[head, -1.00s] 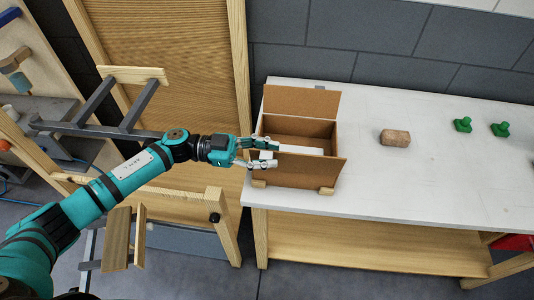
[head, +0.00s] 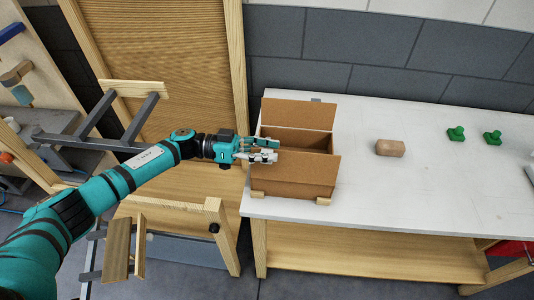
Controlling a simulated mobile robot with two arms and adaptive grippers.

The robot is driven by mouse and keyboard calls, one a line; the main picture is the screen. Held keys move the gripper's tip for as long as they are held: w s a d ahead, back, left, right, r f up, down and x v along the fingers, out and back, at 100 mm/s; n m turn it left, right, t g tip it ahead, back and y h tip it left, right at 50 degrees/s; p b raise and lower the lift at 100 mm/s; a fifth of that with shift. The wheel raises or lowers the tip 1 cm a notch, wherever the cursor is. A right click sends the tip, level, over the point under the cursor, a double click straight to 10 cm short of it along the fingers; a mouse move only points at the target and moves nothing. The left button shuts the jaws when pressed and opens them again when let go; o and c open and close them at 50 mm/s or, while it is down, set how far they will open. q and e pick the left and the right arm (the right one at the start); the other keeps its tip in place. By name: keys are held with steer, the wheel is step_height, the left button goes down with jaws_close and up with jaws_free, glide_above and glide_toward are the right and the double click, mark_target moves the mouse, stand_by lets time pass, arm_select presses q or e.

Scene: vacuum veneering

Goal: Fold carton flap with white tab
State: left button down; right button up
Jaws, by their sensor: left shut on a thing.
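A brown cardboard carton (head: 293,186) stands on the white table near its left end. Its back flap (head: 298,113) stands up and leans back. Its front flap (head: 312,166) also stands up at the near side, and the dark opening shows between them. My left gripper (head: 275,150) reaches in from the left to the left end of the front flap, its fingers shut on that flap. No white tab shows clearly; the fingers or flap may hide it. Pale finger parts make the exact grip hard to see. My right gripper is not in view.
A brown block (head: 390,148) lies right of the carton. Two green knobs (head: 456,134) (head: 492,138) stand farther right. Small wooden blocks (head: 257,194) sit at the carton's front base. The white table (head: 420,190) is clear between them. A wooden frame stands on the left.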

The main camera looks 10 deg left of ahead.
arm_select(q)
steer(key=shift+w, duration=0.3)
steer(key=c, duration=1.4)
jaws_free()
steer(key=shift+c, duration=0.2)
steer(key=o, duration=0.3)
steer(key=shift+w+f, duration=0.15)
steer(key=shift+a, duration=0.1)
steer(key=shift+a, duration=0.3)
steer(key=a, duration=1.1)
steer(key=shift+a, duration=0.15)
